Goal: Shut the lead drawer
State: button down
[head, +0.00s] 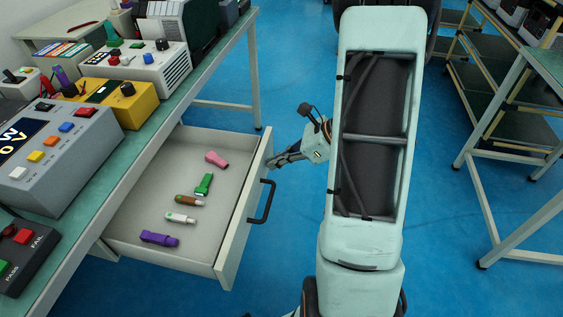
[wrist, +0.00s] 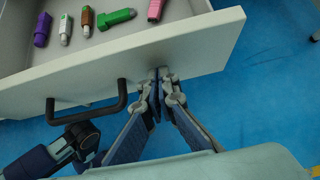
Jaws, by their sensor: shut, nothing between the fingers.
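The lead drawer (head: 238,222) stands pulled out from under the green-topped bench in the head view. It holds several small items: a pink one, a green one, a brown one, a white one and a purple one. A dark bar handle (head: 263,202) is on its front; the handle also shows in the wrist view (wrist: 88,107). My gripper (head: 275,161) is shut and empty at the outer face of the drawer front, beyond the handle. In the wrist view my gripper (wrist: 163,76) has its fingertips together at the drawer front (wrist: 205,55), beside the handle. Whether they touch it is hard to tell.
The bench (head: 213,67) carries a grey button box (head: 57,160), a yellow box (head: 118,98) and other instruments. Shelving (head: 490,105) and a table frame (head: 497,165) stand at right. Blue floor (head: 440,260) is clear between them and my arm.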

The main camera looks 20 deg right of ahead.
send_over(186, 162)
jog(key=shift+s+d+p, duration=0.3)
jog(key=shift+p, duration=0.15)
jog(key=shift+w+a+r, duration=0.1)
jog(key=shift+w+a, duration=0.05)
jog(key=shift+a, duration=0.1)
jog(key=shift+a+r, duration=0.1)
jog(key=shift+r, duration=0.05)
dwell(0.3)
